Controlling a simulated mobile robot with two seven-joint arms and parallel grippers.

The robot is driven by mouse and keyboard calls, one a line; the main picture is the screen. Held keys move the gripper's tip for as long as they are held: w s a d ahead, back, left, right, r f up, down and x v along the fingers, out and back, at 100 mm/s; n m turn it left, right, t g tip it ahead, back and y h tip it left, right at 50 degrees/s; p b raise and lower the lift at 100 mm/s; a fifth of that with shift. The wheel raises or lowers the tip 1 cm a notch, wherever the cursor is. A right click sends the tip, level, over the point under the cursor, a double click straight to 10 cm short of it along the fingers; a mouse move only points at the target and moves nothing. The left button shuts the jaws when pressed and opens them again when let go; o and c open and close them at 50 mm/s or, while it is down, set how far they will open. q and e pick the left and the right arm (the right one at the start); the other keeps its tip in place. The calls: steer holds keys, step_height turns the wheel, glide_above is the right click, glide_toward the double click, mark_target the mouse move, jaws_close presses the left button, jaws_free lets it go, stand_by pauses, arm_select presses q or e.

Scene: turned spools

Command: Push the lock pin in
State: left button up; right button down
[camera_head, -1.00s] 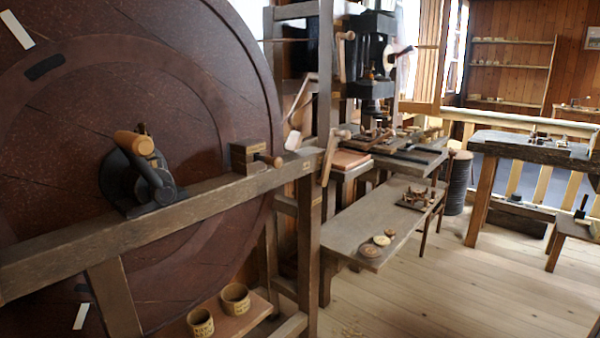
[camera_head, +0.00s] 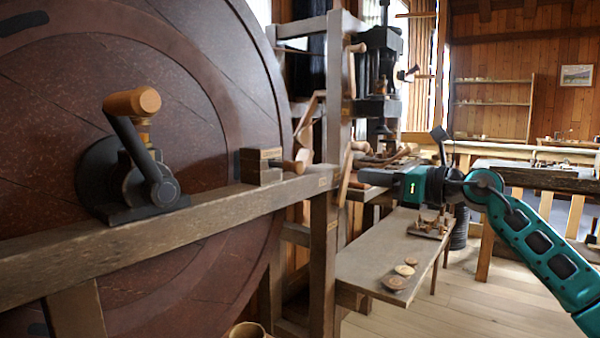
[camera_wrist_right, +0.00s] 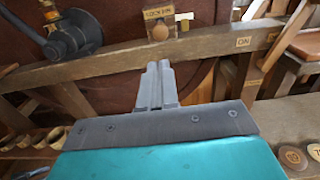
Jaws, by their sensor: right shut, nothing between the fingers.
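The lock pin (camera_head: 292,166) is a light wooden peg with a round knob. It sticks out of the right side of a small wooden block (camera_head: 261,164) on the long beam. My left gripper is not in view.
A large dark red wheel (camera_head: 190,85) stands behind the beam (camera_head: 230,211). A black crank with a wooden handle (camera_head: 132,102) is mounted left of the block. The beam carries an "ON" label (camera_wrist_right: 243,41). A bench (camera_head: 372,254) with wooden discs stands right.

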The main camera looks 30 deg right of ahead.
mark_target(302, 166)
steer(key=p+x, duration=0.2)
steer(key=x, duration=1.1)
steer(key=shift+w+a, duration=0.15)
steer(key=shift+w, duration=0.15)
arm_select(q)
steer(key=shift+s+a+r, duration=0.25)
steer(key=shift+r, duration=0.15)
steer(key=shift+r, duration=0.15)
arm_select(e)
steer(key=shift+w+r, duration=0.15)
steer(key=p+x, duration=0.1)
steer(key=x, duration=0.2)
steer(key=shift+w+r+p, duration=0.1)
steer(key=shift+p, duration=0.25)
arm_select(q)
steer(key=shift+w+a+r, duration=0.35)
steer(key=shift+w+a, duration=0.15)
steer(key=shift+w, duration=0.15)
